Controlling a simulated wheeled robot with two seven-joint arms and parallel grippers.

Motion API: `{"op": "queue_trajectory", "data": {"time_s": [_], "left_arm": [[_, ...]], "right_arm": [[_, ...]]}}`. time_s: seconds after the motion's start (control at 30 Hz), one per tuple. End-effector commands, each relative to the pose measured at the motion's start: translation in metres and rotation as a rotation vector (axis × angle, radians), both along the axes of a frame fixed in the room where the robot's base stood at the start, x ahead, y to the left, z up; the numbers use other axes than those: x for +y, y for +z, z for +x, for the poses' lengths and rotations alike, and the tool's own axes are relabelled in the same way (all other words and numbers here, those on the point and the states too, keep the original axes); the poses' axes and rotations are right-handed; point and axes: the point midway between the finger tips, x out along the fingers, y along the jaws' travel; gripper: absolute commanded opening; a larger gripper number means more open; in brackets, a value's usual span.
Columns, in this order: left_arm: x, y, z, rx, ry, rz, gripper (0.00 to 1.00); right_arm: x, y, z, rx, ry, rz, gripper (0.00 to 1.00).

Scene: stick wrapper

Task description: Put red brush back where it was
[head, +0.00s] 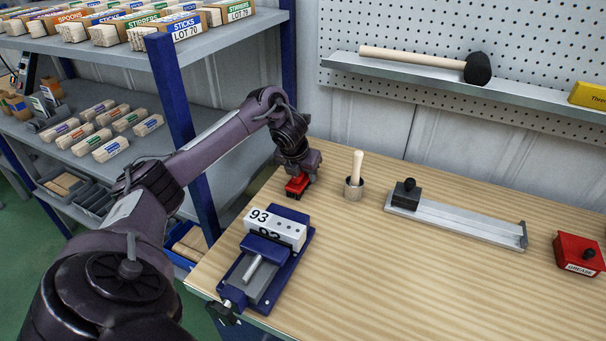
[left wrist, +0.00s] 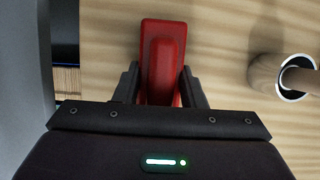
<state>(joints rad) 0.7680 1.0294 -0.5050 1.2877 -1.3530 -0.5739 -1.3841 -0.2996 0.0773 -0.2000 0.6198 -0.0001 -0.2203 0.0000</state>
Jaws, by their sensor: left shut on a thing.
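The red brush (head: 297,186) is at the back left of the wooden table, below my left gripper (head: 298,174). In the left wrist view the red brush (left wrist: 163,55) sits between the two dark fingers of my left gripper (left wrist: 160,85), which is shut on it. The brush is over or on the tabletop near its left edge; I cannot tell whether it touches the wood. Its underside is hidden. My right gripper is not in view.
A cup with a wooden handle (head: 354,186) stands right of the brush. A blue vise (head: 262,275) holding a block marked 93 (head: 275,228) is in front. A metal rail (head: 455,222) and red box (head: 578,254) lie right. Shelves (head: 95,165) stand left.

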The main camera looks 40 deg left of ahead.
Motion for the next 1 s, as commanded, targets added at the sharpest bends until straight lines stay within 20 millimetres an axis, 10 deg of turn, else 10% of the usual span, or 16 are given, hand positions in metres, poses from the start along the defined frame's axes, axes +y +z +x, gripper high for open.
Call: {"op": "queue_trajectory", "data": {"time_s": [0.2, 0.23, 0.37, 0.77, 1.0], "left_arm": [[0.000, -0.001, 0.000, -0.002, 0.000, 0.001, 0.12], [0.000, -0.002, 0.000, -0.001, 0.000, 0.000, 0.41], [0.000, -0.002, 0.000, -0.001, 0.000, 0.000, 0.58], [0.000, 0.007, -0.002, -0.004, 0.001, 0.001, 0.59], [-0.004, 0.055, -0.019, -0.005, -0.003, 0.006, 0.59]], "right_arm": [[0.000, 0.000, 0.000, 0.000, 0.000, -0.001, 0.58], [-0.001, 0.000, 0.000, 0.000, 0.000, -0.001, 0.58], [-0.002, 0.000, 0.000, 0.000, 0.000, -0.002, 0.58], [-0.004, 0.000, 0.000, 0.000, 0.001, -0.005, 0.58], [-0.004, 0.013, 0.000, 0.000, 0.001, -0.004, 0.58]]}}
